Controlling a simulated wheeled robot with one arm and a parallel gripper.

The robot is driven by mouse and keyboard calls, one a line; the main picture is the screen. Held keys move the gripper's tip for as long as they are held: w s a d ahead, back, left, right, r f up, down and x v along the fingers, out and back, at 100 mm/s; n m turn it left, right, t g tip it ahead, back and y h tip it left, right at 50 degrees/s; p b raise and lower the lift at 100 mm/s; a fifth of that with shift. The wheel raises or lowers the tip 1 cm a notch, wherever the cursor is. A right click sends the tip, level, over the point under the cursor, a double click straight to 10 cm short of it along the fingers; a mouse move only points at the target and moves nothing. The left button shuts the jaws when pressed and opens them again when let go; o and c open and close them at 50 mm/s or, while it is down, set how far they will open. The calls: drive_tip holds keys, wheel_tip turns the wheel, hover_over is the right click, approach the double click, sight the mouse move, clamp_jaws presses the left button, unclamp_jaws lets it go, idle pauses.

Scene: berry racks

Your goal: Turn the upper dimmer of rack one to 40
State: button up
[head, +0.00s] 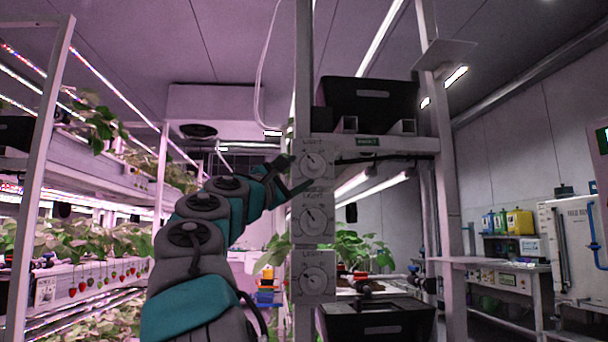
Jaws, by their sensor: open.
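Three white dimmer boxes marked LIGHT are stacked on the rack's front post: an upper dimmer (314,164), a middle dimmer (314,221) and a lower dimmer (315,279). Each has a round knob on a dial. The upper knob's pointer seems to lean up and left; the scale numbers are too small to read. My gripper (292,176) is open and empty, at the left edge of the upper dimmer. Its fingers point right toward the knob; I cannot tell whether they touch the box. A small green sign (368,141) on the rack's beam is too small to read surely.
A black crate (372,100) stands on the upper shelf, and another black bin (377,321) sits low right of the post. Planted racks (85,245) line the left side. A workbench (515,265) with coloured jugs stands at right. Open floor lies between the rack and bench.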

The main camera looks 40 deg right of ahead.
drive_tip(key=shift+v, duration=1.15)
